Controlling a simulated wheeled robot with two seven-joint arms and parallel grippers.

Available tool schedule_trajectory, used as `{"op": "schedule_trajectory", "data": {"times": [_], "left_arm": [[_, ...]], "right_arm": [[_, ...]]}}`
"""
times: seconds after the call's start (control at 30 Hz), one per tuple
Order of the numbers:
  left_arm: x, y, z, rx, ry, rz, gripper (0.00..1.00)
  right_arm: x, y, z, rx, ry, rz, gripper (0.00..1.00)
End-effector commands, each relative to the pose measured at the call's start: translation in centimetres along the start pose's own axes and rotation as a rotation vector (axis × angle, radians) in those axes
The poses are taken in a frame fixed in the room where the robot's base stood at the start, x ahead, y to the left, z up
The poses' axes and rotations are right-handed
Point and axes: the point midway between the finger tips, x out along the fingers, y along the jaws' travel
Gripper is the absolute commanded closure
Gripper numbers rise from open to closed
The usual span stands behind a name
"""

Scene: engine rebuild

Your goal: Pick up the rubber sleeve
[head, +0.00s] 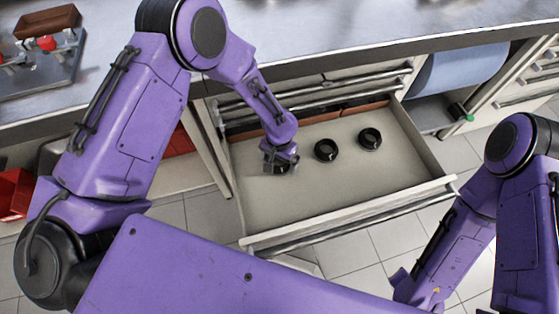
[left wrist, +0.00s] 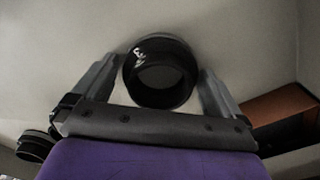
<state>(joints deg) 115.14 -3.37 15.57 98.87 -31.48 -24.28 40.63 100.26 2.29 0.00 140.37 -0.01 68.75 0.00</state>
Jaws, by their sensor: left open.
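The rubber sleeve appears to be the black, short hollow ring (left wrist: 160,88) between the fingers of my left gripper in the left wrist view. My left gripper (head: 280,167) is open, low inside the open drawer, with one finger on each side of this ring. Some space shows between ring and fingers. In the head view the gripper mostly hides this ring. Two similar black rings, a middle one (head: 326,150) and a right one (head: 370,139), stand on the drawer floor to its right. One ring also shows at the lower left of the left wrist view (left wrist: 35,146). My right gripper does not show.
The pale drawer (head: 330,199) is pulled out below the grey worktop (head: 330,30); its walls surround the left gripper. Reddish-brown boxes (head: 361,110) lie along its back. The drawer floor in front of the rings is clear. Red bins (head: 14,193) stand at far left.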

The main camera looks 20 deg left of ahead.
Motion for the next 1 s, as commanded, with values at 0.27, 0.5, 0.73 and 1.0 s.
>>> {"op": "schedule_trajectory", "data": {"times": [0.27, 0.5, 0.73, 1.0], "left_arm": [[-0.1, -0.1, 0.0, -0.001, 0.001, 0.000, 0.42], [-0.1, -0.1, 0.0, -0.001, 0.001, 0.000, 0.49], [-1.5, -0.1, -0.1, -0.001, 0.002, -0.001, 0.49], [-8.1, 3.5, 1.8, 0.005, 0.005, -0.004, 0.49]], "right_arm": [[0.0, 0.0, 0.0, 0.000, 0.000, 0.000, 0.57], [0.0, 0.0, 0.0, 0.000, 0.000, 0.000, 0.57], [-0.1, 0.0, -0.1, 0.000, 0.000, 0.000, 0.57], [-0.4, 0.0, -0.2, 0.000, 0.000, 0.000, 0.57]]}}
